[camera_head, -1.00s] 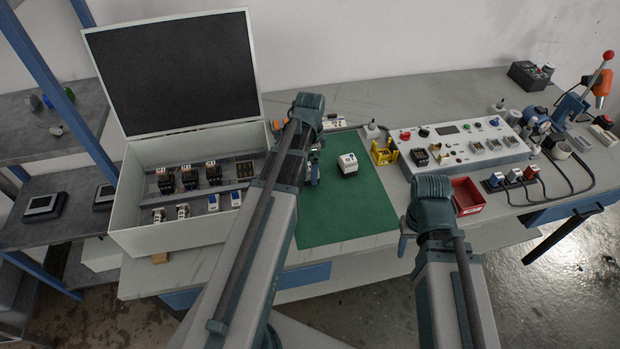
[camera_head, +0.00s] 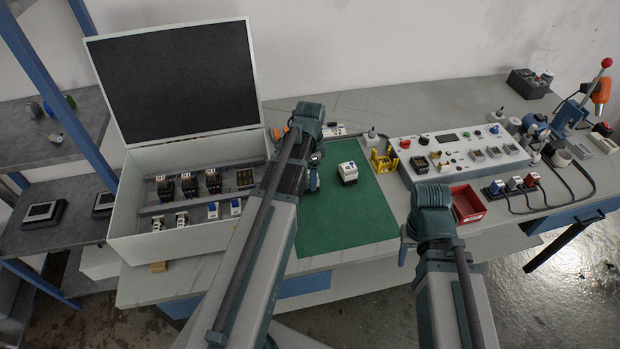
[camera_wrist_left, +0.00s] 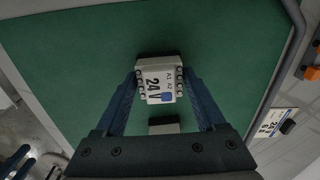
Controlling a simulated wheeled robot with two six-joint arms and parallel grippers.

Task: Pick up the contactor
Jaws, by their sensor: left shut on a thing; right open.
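The contactor (camera_wrist_left: 158,84), white-faced with "24V" print and a blue square, is between the fingertips of my left gripper (camera_wrist_left: 163,88) in the left wrist view. The gripper is shut on it over the green mat. In the head view my left gripper (camera_head: 314,178) is mostly behind its own arm, which hides what it holds. Whether the contactor touches the mat I cannot tell. A white block with blue marks (camera_head: 347,173) stands on the mat just right of this gripper. My right gripper (camera_head: 405,248) is open, partly hidden, at the table's front edge.
The green mat (camera_head: 350,225) is otherwise mostly clear. An open white box (camera_head: 180,244) with several devices stands left. A control panel (camera_head: 470,143), yellow holder (camera_head: 383,160) and red tray (camera_head: 468,203) are on the right. The shelf (camera_head: 75,245) is at far left.

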